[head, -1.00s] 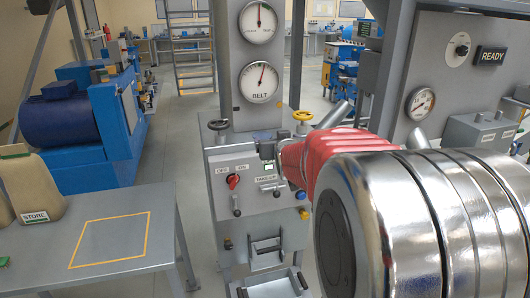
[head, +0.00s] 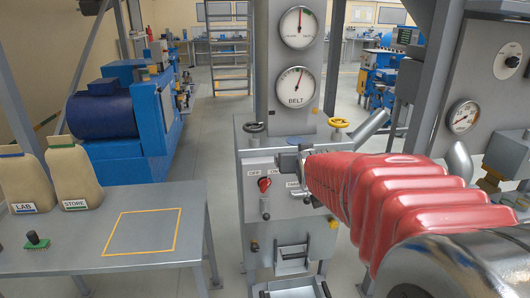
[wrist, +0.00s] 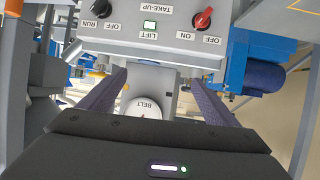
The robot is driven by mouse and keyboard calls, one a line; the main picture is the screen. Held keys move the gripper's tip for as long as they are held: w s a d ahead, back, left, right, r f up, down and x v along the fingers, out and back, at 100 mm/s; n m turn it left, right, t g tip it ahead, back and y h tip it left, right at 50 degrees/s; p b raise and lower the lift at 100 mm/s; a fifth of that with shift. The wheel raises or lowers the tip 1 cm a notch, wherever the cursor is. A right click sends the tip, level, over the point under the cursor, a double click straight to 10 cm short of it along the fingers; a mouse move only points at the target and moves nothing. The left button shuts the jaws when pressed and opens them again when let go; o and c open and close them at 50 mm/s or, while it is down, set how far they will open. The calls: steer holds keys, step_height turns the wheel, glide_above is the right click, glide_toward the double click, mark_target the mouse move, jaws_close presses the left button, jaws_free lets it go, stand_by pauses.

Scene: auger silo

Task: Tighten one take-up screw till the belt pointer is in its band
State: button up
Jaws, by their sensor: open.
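The BELT gauge (head: 295,87) is a white dial on the grey column, its red pointer just right of the top; I cannot make out its band. It shows upside down between the fingers in the wrist view (wrist: 145,107). The panel (wrist: 165,35) bears the TAKE-UP label. My gripper (wrist: 157,78) is open and empty, its two dark fingers apart, in front of the panel. My arm hides the panel's right part.
The panel has a red switch (head: 265,184) and a black RUN knob (wrist: 101,8). A grey bench (head: 100,240) with LAB and STORE bags (head: 74,172) stands at left. A blue machine (head: 125,120) is behind it. A READY-side cabinet with a gauge (head: 463,116) is at right.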

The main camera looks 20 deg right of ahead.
steer(key=s+a+f+n+g+y, duration=0.2)
steer(key=s+a+f+g, duration=0.1)
steer(key=s+a, duration=0.9)
steer(key=s+a+f+n+g+y, duration=0.2)
steer(key=s+a+f, duration=0.3)
steer(key=s+a, duration=0.7)
steer(key=s+g+y, duration=0.1)
steer(key=s, duration=0.1)
steer(key=shift+s+f, duration=0.35)
steer(key=shift+s, duration=0.05)
steer(key=shift+c, duration=0.5)
